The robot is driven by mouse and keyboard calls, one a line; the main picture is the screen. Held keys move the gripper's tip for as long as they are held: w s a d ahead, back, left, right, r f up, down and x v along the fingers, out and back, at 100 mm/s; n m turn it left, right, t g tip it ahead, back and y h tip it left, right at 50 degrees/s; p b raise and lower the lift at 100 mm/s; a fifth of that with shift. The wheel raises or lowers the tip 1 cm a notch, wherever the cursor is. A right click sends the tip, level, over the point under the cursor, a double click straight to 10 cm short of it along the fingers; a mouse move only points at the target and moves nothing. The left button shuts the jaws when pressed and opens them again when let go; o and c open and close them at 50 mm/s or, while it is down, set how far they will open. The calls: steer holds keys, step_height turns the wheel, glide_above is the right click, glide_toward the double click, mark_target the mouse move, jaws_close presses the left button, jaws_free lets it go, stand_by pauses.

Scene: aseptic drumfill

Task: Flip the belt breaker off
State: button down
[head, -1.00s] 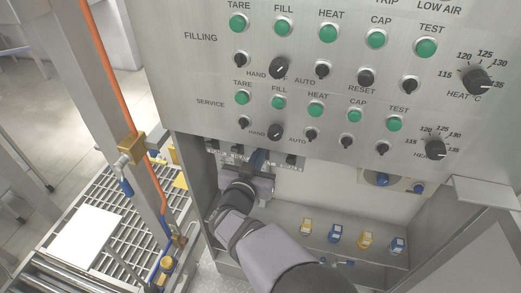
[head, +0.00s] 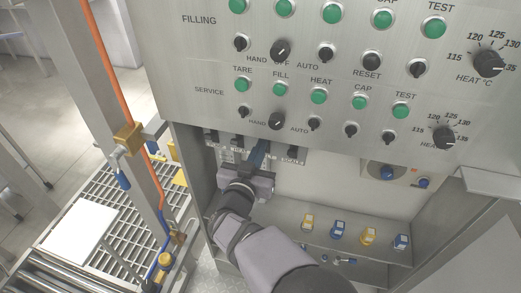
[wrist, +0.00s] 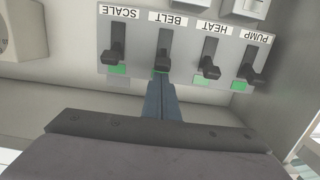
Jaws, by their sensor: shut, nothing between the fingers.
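The belt breaker (wrist: 164,52) is a black lever under an upside-down BELT label in the wrist view, with a green mark at its lower end. It sits in a row between the scale breaker (wrist: 117,45) and the heat breaker (wrist: 210,60); the pump breaker (wrist: 251,66) is at the right end. All the levers point much the same way, and green shows by each. My gripper (wrist: 160,80) is shut and empty, its blue-grey fingertips right at the belt lever's lower end. I cannot tell whether they touch. In the head view my gripper (head: 260,148) covers part of the row.
The control panel (head: 210,62) with green buttons and black knobs overhangs the breaker recess. Below is a shelf (head: 285,233) with several yellow and blue connectors (head: 338,229). An orange pipe (head: 108,65) and a metal post stand at the left.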

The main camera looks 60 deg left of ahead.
steer(key=shift+f, duration=0.25)
steer(key=f+t+y+b, duration=0.2)
steer(key=b, duration=0.6)
steer(key=f+t+y+b, duration=0.2)
steer(key=b, duration=0.7)
steer(key=s+d+f+t+y+b, duration=0.1)
steer(key=t+y+b, duration=0.1)
steer(key=b, duration=0.6)
steer(key=shift+f+t+y+b, duration=0.3)
steer(key=shift+f, duration=0.1)
steer(key=s+d+f, duration=0.4)
steer(key=s+d, duration=0.2)
steer(key=shift+f+p, duration=0.15)
steer(key=shift+p, duration=0.2)
steer(key=shift+w, duration=0.15)
